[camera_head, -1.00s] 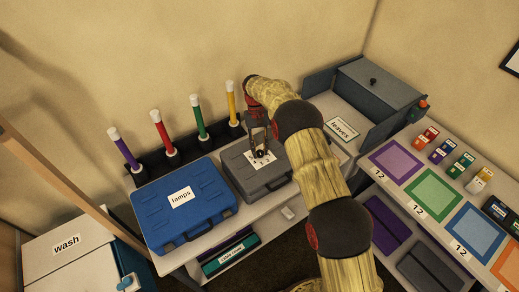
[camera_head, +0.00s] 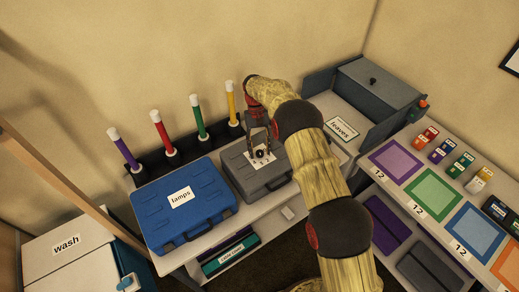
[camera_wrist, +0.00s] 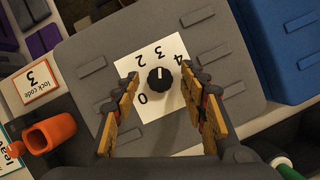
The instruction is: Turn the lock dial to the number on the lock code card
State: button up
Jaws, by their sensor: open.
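The black lock dial (camera_wrist: 160,78) sits on a white number plate (camera_wrist: 174,50) on the grey case (camera_head: 250,184). It also shows in the head view (camera_head: 262,154). Its white mark points up in the wrist view, at the 3. The 0, 2, 3 and 4 are readable; the 1 is not visible. The lock code card (camera_wrist: 38,82) reads 3. My gripper (camera_head: 259,138) is open above the dial, with its fingers apart on either side of it in the wrist view (camera_wrist: 164,92). They hold nothing.
A blue case labelled lamps (camera_head: 184,212) stands left of the grey case. Several coloured tubes (camera_head: 197,118) stand upright behind. A grey box (camera_head: 380,88) and a leaves label (camera_head: 342,129) are to the right. An orange hollow part (camera_wrist: 48,135) shows in the wrist view.

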jog(key=v, duration=1.2)
